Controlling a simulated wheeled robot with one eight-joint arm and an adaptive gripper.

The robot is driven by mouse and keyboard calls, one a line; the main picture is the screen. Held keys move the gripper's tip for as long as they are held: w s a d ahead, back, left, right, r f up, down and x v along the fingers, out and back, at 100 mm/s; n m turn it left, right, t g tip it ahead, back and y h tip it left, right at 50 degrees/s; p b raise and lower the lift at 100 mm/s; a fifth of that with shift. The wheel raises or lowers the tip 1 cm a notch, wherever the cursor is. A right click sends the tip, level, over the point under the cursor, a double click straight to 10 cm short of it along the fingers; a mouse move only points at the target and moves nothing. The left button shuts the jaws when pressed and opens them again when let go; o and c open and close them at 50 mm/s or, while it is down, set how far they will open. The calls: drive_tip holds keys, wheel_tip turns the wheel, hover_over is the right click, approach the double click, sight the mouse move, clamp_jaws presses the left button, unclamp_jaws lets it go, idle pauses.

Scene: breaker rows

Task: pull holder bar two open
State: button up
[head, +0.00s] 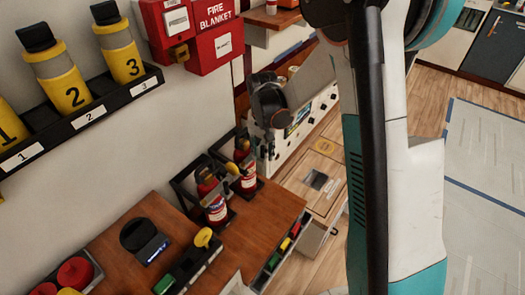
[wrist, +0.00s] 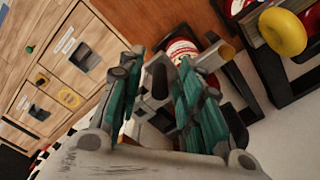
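Two red fire extinguishers stand in black holders on the wooden top, the nearer extinguisher (head: 213,195) and the farther extinguisher (head: 246,170). A yellow knob (head: 232,168) shows beside the farther one. I see no number on these holders, so I cannot tell which is bar two. In the wrist view my gripper (wrist: 160,60) has its teal fingers apart with a gap between them. A red extinguisher with a white label (wrist: 182,50) is just beyond the fingertips. A tan-yellow knob (wrist: 213,57) on a dark bar is beside the right finger; contact is unclear. A brighter yellow knob (wrist: 283,32) is at upper right.
A wall rack (head: 95,125) holds numbered yellow cylinders. Red boxes (head: 213,45) hang above. Another yellow knob (head: 203,237) stands on the wooden top in front of the nearer extinguisher. Wooden drawers (wrist: 75,50) fill the wrist view's left. Floor is clear at right.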

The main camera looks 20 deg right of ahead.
clamp_jaws()
drive_tip(key=shift+s, duration=0.1)
drive_tip(key=s+a+m, duration=0.2)
drive_tip(key=s+m, duration=0.2)
drive_tip(key=m, duration=0.5)
drive_tip(key=s+a+m+b, duration=0.1)
drive_tip(key=s+a+m, duration=0.2)
drive_tip(key=m, duration=0.6)
drive_tip(key=shift+s+a, duration=0.2)
drive_tip(key=shift+s, duration=0.65)
